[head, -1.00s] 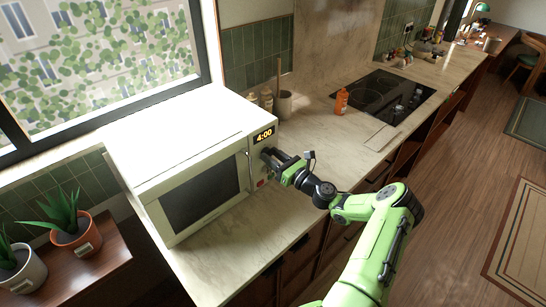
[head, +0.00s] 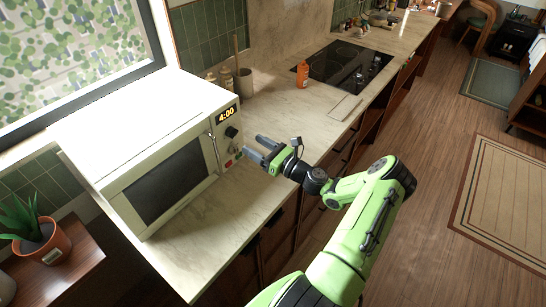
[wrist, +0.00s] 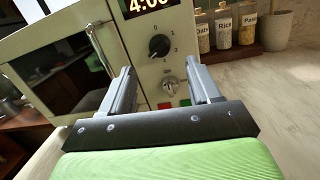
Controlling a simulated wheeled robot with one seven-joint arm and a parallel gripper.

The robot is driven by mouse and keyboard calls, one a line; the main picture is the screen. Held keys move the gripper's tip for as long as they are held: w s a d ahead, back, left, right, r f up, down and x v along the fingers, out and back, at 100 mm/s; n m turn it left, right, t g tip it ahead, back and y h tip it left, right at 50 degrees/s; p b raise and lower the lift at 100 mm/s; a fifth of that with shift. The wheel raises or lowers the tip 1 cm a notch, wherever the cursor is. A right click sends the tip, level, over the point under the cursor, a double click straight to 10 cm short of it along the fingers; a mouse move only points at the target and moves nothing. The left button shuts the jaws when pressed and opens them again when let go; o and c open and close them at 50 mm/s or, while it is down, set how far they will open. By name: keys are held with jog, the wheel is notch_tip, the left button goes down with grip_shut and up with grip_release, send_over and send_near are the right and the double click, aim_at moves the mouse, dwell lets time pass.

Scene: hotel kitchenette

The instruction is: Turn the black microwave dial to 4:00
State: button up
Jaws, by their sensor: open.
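The white microwave (head: 130,130) stands on the counter with its door closed. Its display (head: 226,114) reads 4:00 and is partly cut off at the top of the wrist view (wrist: 148,5). The black dial (head: 231,132) is on the panel below the display; in the wrist view the dial (wrist: 159,46) shows clearly, with numbers around it. My gripper (head: 254,148) is open and empty, in front of the panel and apart from the dial. In the wrist view my fingers (wrist: 161,72) are spread, with the dial beyond and above the gap between them.
A silver knob (wrist: 169,86) sits below the black dial, with red and green buttons under it. The door handle (wrist: 101,50) is to the left. Labelled jars (wrist: 222,30), a utensil crock (head: 245,82) and an orange bottle (head: 303,74) stand behind. The counter right of the microwave is mostly clear.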

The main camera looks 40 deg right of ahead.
jog(key=v, duration=0.8)
jog(key=shift+s+b, duration=0.15)
jog(key=shift+b, duration=0.25)
jog(key=a+r+n+g+y, duration=0.1)
jog(key=a+r+n+g, duration=0.1)
jog(key=a+n+g, duration=0.7)
jog(key=a+r+n+g+y, duration=0.15)
jog(key=a+n+g, duration=0.45)
jog(key=a+n, duration=0.65)
jog(key=s+a+r+n+h, duration=0.3)
jog(key=s+r+n, duration=0.3)
jog(key=s, duration=0.2)
jog(key=s+a+r+n+t+h, duration=0.1)
jog(key=s+a+r+n+h, duration=0.2)
jog(key=s+r+n, duration=0.4)
jog(key=s, duration=0.2)
jog(key=shift+s+a+t, duration=0.3)
jog(key=shift+a, duration=0.1)
